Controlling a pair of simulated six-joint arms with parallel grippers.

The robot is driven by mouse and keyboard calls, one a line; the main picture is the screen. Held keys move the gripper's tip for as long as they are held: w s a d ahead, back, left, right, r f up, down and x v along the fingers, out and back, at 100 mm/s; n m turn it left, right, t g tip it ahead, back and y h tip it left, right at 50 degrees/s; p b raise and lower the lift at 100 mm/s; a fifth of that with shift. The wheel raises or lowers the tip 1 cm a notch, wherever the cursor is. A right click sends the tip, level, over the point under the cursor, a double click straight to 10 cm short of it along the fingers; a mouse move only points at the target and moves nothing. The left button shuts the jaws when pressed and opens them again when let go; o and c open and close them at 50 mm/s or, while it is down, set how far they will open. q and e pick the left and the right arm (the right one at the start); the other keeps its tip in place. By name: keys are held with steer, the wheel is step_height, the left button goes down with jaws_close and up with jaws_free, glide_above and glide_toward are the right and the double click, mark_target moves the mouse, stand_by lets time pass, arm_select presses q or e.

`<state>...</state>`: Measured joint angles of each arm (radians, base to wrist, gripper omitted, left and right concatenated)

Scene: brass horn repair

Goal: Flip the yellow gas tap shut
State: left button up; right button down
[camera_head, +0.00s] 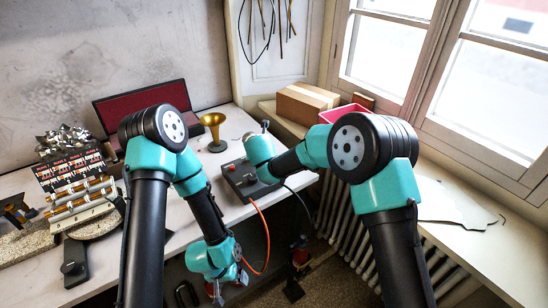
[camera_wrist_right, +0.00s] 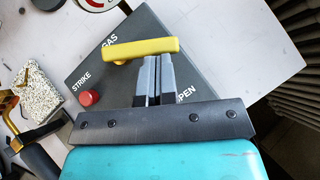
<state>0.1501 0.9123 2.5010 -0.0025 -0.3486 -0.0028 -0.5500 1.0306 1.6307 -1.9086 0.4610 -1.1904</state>
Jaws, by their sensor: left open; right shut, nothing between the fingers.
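The yellow gas tap (camera_wrist_right: 140,49) shows in the right wrist view as a bar lying roughly across the picture, on a dark grey panel (camera_wrist_right: 200,60) lettered GAS, STRIKE and, partly covered, PEN. My right gripper (camera_wrist_right: 157,62) is shut and empty, its fingertips at the lower edge of the tap's right half; I cannot tell whether they touch it. In the head view the panel is a dark box (camera_head: 235,184) on the bench, and my right wrist hides the tap and fingers. My left gripper (camera_head: 227,288) is open and empty, hanging low in front of the bench.
A red button (camera_wrist_right: 89,98) is left of my right fingers. A brass funnel-shaped piece (camera_head: 213,125), an open red-lined case (camera_head: 145,98) and a rack of brass parts stand on the bench. A radiator and window are right.

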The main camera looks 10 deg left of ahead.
steer(key=shift+w+d+n+g+y, duration=0.1)
steer(key=shift+w+n+g+y, duration=0.2)
steer(key=shift+w+n+y, duration=0.65)
steer(key=shift+w+h, duration=0.25)
steer(key=shift+w, duration=0.55)
